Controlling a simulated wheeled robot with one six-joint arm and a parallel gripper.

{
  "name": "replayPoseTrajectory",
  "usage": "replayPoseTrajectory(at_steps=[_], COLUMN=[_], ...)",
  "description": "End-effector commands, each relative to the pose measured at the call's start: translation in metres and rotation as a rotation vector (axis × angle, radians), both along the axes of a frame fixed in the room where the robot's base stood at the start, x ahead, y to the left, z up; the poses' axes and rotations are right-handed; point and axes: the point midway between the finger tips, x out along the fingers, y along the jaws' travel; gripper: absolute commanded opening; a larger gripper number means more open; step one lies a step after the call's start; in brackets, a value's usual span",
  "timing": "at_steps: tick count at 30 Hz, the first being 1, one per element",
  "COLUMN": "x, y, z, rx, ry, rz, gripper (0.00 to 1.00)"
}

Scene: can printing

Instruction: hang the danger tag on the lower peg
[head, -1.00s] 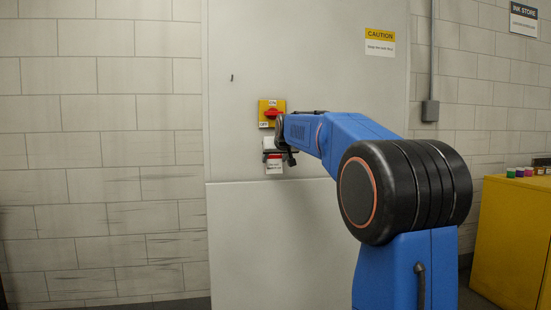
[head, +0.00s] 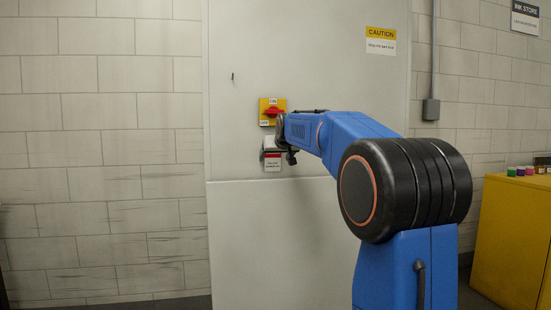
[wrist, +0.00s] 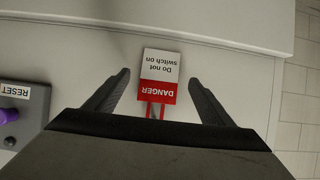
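The danger tag (head: 273,162), white with a red band, shows against the grey cabinet door below the red-and-yellow switch. In the wrist view the tag (wrist: 159,66) appears upside down, its red strap running under my gripper body. My gripper (wrist: 159,78) is open, with one finger on each side of the tag and a clear gap to both. In the head view my gripper (head: 280,152) is at the tag's upper part. The lower peg and the strap's top are hidden, so I cannot tell how the tag is held.
The rotary switch (head: 271,112) is just above my gripper. A bare upper peg (head: 233,77) sticks out up and left. A grey box with a purple button (wrist: 12,116) is left in the wrist view. A yellow cabinet (head: 512,235) stands at the right.

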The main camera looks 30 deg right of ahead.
Motion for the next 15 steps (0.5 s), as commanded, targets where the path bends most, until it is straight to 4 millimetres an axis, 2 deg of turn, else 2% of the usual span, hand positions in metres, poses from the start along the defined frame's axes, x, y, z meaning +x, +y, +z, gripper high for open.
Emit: replayPoseTrajectory(at_steps=[8, 15], x=[-0.008, -0.042], y=[0.002, 0.012], z=[0.005, 0.024], rx=[-0.001, -0.001], ry=[-0.002, -0.003], rz=[0.0, 0.0], gripper=[0.76, 0.76])
